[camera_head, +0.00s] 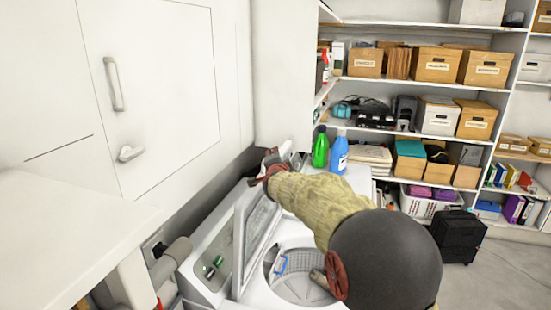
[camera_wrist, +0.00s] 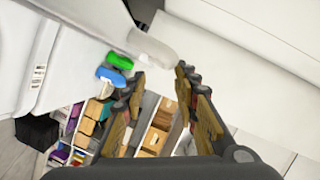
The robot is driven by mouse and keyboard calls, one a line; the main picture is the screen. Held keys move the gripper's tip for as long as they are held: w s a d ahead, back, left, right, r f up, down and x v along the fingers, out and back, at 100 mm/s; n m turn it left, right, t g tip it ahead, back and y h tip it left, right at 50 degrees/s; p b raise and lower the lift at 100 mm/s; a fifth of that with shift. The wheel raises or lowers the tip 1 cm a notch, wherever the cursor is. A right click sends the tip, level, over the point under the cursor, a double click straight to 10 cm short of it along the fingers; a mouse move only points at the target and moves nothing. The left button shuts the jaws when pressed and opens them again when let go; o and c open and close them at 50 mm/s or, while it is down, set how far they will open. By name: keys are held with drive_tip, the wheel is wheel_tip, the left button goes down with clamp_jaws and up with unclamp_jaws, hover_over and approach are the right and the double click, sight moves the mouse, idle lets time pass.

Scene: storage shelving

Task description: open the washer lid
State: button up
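The white washer (camera_head: 262,296) is a top-loader at the lower middle of the head view. Its lid (camera_head: 259,222), a white frame with a clear panel, stands raised and steeply tilted, with the drum (camera_head: 300,285) showing below. My gripper (camera_head: 272,164) is at the upper end of the lid; whether they touch is not clear. In the wrist view my gripper (camera_wrist: 161,80) has its two fingers apart with nothing held between them. A white rounded edge (camera_wrist: 150,45), perhaps the lid's, lies just beyond the fingertips. My arm hides the washer's right side.
A green bottle (camera_head: 320,148) and a blue bottle (camera_head: 339,154) stand close behind my arm. White cabinets (camera_head: 160,80) with handles rise at the left. Shelves with boxes (camera_head: 437,65) fill the back. A black suitcase (camera_head: 458,236) stands on the floor, which is clear at the right.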

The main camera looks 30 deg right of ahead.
drive_tip(key=v, duration=0.9)
drive_tip(key=shift+s+a, duration=0.15)
